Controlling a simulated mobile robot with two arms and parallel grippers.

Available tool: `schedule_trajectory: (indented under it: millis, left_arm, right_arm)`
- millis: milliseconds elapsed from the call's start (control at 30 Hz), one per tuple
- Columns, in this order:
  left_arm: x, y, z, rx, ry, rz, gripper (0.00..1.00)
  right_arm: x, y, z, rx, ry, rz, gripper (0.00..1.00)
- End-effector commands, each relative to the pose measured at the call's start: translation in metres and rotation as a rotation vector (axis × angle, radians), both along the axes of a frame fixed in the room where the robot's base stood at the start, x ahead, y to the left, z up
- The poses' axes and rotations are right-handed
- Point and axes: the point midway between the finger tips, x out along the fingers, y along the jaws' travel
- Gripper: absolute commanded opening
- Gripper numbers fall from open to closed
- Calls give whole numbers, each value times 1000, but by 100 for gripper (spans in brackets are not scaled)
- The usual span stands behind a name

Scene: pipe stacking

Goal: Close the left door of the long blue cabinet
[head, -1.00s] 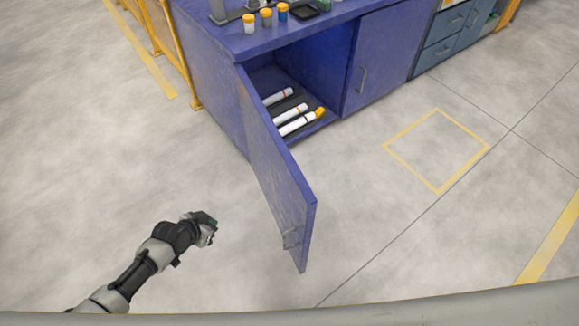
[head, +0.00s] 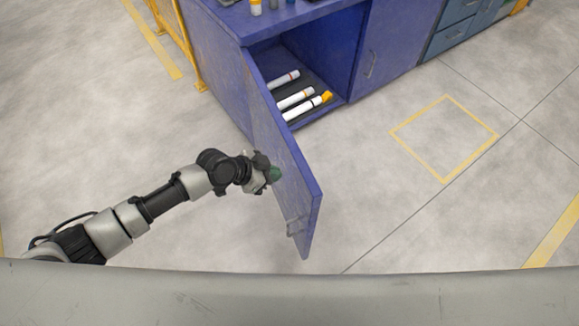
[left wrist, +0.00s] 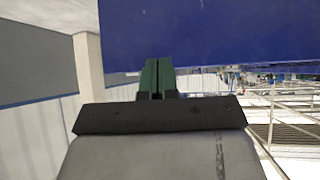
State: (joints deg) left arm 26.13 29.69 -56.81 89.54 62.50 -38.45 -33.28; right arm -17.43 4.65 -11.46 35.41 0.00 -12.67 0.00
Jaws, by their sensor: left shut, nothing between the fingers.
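The long blue cabinet (head: 212,62) stands at the top of the head view. Its left door (head: 283,160) is swung wide open toward me, with a small handle (head: 296,227) low near its free edge. The door's blue surface also fills the upper right of the left wrist view (left wrist: 220,30). My left gripper (head: 274,174) is at the left face of the door, close to or touching it; I cannot tell which. Its green fingers are together and empty in the left wrist view (left wrist: 157,76). My right gripper is not in view.
White tubes (head: 296,98) lie inside the open compartment, one with an orange cap. The right door (head: 388,50) is shut. Yellow rails (head: 186,50) stand left of the cabinet. The floor around the door is clear, with a yellow marked square (head: 445,138) to the right.

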Motion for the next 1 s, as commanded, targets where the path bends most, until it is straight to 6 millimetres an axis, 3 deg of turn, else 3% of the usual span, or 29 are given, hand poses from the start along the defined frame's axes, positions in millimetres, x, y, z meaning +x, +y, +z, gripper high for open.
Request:
schedule_trajectory:
  millis: [100, 300, 1000]
  left_arm:
    - [8, -20, -3, -2, -1, 0, 0]
    - [16, -39, -5, 0, 0, 0, 0]
    - [20, -52, -5, -1, 1, 36, 0]
  right_arm:
    - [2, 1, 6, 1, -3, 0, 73]
    - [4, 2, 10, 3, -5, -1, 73]
    - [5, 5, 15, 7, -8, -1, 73]
